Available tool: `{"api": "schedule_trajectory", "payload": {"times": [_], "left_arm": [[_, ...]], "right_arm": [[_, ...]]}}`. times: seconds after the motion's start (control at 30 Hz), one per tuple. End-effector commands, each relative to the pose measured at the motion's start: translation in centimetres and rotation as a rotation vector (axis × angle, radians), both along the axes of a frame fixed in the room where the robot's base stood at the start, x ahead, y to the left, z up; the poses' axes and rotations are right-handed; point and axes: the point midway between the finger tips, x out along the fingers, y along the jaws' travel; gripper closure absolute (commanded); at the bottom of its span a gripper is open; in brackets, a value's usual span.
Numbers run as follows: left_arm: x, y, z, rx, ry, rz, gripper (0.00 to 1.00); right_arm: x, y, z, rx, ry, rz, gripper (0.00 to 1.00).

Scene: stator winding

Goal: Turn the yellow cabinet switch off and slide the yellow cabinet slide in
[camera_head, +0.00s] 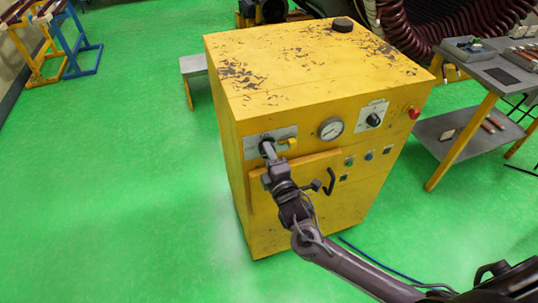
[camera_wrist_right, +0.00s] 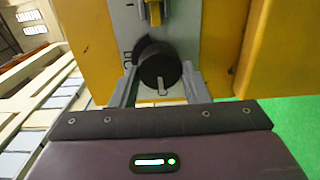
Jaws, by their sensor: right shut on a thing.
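The yellow cabinet (camera_head: 330,85) stands upright in the middle of the head view, its top scuffed. My right gripper (camera_head: 268,149) is at the light plate on the upper left of the cabinet's front. The right wrist view shows its fingers (camera_wrist_right: 160,78) shut on the dark round switch knob (camera_wrist_right: 160,65), one finger on each side. The knob's pale pointer mark faces the bottom of that view. A small yellow tab (camera_head: 292,142), perhaps the slide, sits beside the gripper on the same plate; it also shows in the wrist view (camera_wrist_right: 155,12). My left gripper is not in view.
A round gauge (camera_head: 331,128), another dial (camera_head: 373,120) and a red button (camera_head: 414,113) are on the cabinet front. A dark handle (camera_head: 330,181) sticks out below. A grey-topped table (camera_head: 490,70) stands at right. Green floor (camera_head: 120,190) is clear at left.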

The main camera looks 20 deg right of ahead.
Motion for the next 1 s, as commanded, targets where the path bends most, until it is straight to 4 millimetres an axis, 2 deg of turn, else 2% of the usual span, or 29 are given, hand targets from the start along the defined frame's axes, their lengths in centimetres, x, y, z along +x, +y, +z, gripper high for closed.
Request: {"api": "schedule_trajectory", "payload": {"times": [0.47, 0.5, 0.63, 0.9, 1.0], "left_arm": [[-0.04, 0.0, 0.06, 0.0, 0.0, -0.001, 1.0], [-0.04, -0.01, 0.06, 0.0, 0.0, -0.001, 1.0], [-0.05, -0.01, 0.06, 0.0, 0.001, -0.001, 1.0], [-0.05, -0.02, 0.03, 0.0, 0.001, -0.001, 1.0], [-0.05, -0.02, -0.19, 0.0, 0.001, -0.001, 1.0]], "right_arm": [[0.0, 0.03, -0.02, -0.013, 0.0, 0.001, 0.81], [0.0, 0.03, -0.03, -0.013, 0.0, 0.001, 0.53], [-0.01, 0.03, -0.02, -0.012, 0.0, 0.001, 0.37], [-0.08, 0.02, -0.05, -0.011, 0.001, 0.0, 0.37], [-0.77, 0.0, -0.18, -0.011, 0.001, 0.001, 0.37]]}}
